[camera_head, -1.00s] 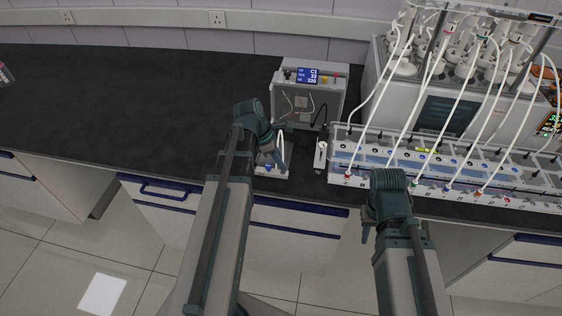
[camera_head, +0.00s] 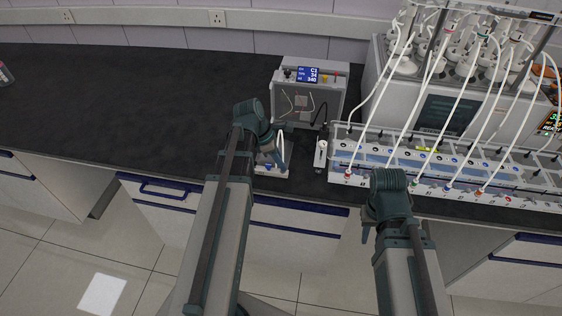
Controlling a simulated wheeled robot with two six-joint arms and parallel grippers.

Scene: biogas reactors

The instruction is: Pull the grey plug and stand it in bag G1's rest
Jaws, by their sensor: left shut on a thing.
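My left gripper (camera_head: 278,160) is over the front edge of the bench, at a small white-and-blue stand (camera_head: 264,171) in front of the grey meter box. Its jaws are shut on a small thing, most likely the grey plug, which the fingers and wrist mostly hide. A thin white tube (camera_head: 282,143) loops up beside the fingers. My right gripper (camera_head: 367,232) is in front of the bench, mostly hidden by its own wrist, so its jaws cannot be made out. I cannot make out bag G1 or its rest for certain.
The grey meter box (camera_head: 307,92) with a lit display stands behind my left gripper. A long rack (camera_head: 440,165) with several white tubes and coloured plugs fills the right. A small white cylinder (camera_head: 320,154) stands between.

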